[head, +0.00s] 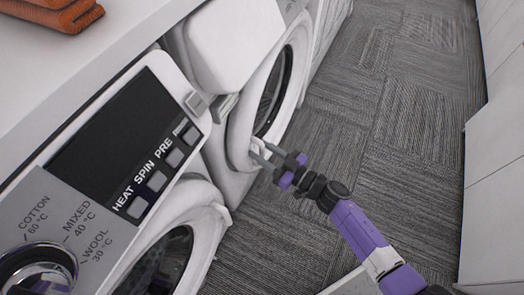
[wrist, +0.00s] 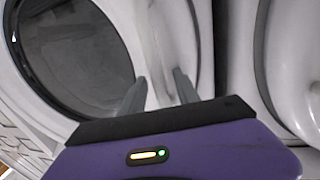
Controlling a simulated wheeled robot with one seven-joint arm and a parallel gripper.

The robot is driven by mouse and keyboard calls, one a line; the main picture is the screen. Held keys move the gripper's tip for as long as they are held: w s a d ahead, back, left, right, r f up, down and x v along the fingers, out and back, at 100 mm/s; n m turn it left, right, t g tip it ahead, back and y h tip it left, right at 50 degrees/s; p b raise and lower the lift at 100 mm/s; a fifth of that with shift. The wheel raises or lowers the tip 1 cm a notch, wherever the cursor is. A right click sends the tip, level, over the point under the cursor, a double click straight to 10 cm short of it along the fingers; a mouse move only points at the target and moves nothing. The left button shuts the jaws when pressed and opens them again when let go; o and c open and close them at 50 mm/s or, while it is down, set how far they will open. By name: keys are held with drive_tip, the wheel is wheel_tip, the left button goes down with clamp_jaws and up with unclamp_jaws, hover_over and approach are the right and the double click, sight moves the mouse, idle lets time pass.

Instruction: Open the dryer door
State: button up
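The round white door (head: 238,125) with dark glass belongs to the farther machine, and it looks shut. In the wrist view the same kind of door shows its dark glass (wrist: 75,55) at the left. Whether the fingers touch the door is hard to tell. No label naming the dryer is readable.
A nearer machine has a dark control panel (head: 110,150), a dial (head: 38,268) and its own round door (head: 175,262).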

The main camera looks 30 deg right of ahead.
clamp_jaws()
idle(1.5)
